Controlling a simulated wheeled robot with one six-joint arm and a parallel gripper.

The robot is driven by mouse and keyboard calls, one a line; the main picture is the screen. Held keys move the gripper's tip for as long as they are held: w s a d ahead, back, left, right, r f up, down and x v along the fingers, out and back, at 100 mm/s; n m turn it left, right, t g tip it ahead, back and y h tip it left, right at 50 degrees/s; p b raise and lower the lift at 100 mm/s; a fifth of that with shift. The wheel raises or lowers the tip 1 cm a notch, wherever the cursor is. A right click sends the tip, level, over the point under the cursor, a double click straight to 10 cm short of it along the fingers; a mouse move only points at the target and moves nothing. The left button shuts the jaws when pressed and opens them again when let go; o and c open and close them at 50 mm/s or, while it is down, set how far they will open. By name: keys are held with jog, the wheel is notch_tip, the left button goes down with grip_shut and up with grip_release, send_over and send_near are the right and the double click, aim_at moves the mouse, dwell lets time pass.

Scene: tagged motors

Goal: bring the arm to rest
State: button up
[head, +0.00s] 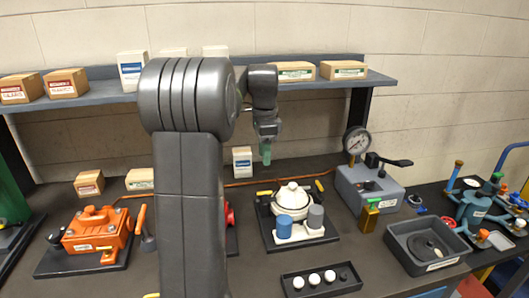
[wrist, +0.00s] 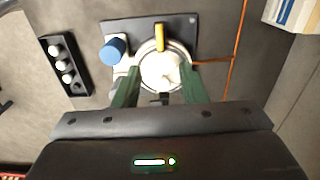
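My gripper (head: 266,152) hangs above the workbench (head: 330,172), beyond the white-domed unit in the head view, with its green fingers pointing down. In the wrist view my gripper (wrist: 161,76) has its two green fingers spread apart, with no object held between them. The white dome (wrist: 161,70) shows beyond and between the fingers, on its dark base plate. In the head view the dome (head: 293,201) stands clear below the gripper. My thick grey arm hides part of the bench and shelf.
A shelf (head: 330,84) with several boxes runs behind the arm. An orange motor (head: 97,230) is at left. A gauge unit (head: 368,188), a grey bin (head: 427,246) and a blue device (head: 476,208) are at right. A dark tray (head: 321,282) lies in front.

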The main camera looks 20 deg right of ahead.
jog(key=shift+f, duration=0.1)
dwell(0.3)
notch_tip(320, 180, down, 14)
jog(key=shift+r+p, duration=0.1)
jog(key=shift+p, duration=0.45)
jog(key=shift+r, duration=0.1)
